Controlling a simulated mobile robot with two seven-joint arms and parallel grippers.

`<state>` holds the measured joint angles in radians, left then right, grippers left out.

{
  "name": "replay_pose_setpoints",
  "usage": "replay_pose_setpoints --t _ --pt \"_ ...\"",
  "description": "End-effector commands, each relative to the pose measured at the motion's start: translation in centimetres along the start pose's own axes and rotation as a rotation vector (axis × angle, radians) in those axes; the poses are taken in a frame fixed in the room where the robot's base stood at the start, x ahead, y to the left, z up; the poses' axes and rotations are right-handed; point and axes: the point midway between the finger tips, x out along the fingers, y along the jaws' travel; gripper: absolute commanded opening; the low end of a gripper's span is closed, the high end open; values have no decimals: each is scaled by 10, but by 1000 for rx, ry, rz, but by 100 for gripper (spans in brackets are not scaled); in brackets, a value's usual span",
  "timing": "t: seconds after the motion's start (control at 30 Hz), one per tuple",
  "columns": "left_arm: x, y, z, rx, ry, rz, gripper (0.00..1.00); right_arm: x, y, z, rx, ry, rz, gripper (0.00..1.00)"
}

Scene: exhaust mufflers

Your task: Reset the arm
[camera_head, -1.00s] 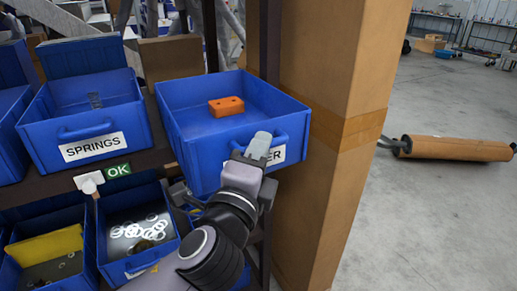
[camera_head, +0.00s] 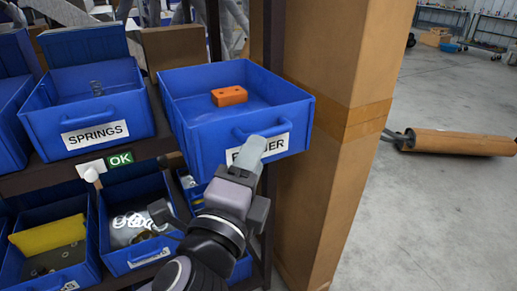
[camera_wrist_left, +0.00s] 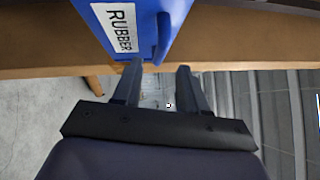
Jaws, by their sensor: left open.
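My left gripper (camera_head: 250,152) is in front of the blue RUBBER bin (camera_head: 200,140), over part of its label in the head view. In the left wrist view the two dark fingers (camera_wrist_left: 157,68) are apart with nothing between them. The bin's label (camera_wrist_left: 117,28) and handle (camera_wrist_left: 163,38) lie just beyond the fingertips, and the handle is outside the jaws. An orange block (camera_head: 229,96) lies inside the bin. My right gripper is in neither view.
A blue SPRINGS bin (camera_head: 92,142) stands left of the RUBBER bin, with an OK tag (camera_head: 121,159) below. Lower bins hold white rings (camera_head: 138,222) and a yellow piece (camera_head: 47,236). A cardboard-coloured post (camera_head: 340,80) stands at right; a brown muffler (camera_head: 465,142) lies on open floor.

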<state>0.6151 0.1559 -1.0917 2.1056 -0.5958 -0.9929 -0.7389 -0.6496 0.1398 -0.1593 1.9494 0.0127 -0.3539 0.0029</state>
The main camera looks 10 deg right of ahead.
Motion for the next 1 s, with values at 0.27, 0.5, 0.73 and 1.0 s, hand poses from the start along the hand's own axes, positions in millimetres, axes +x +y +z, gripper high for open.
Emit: replay_pose_setpoints --t 0.27,0.5,0.73,1.0 --pt "-16 0 0 0 0 1 42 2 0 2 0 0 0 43" --pt "-16 0 0 0 0 1 42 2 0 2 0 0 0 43" --pt "-16 28 8 -132 -8 72 42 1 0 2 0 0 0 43" --pt "-35 128 37 -603 -91 277 42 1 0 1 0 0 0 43"
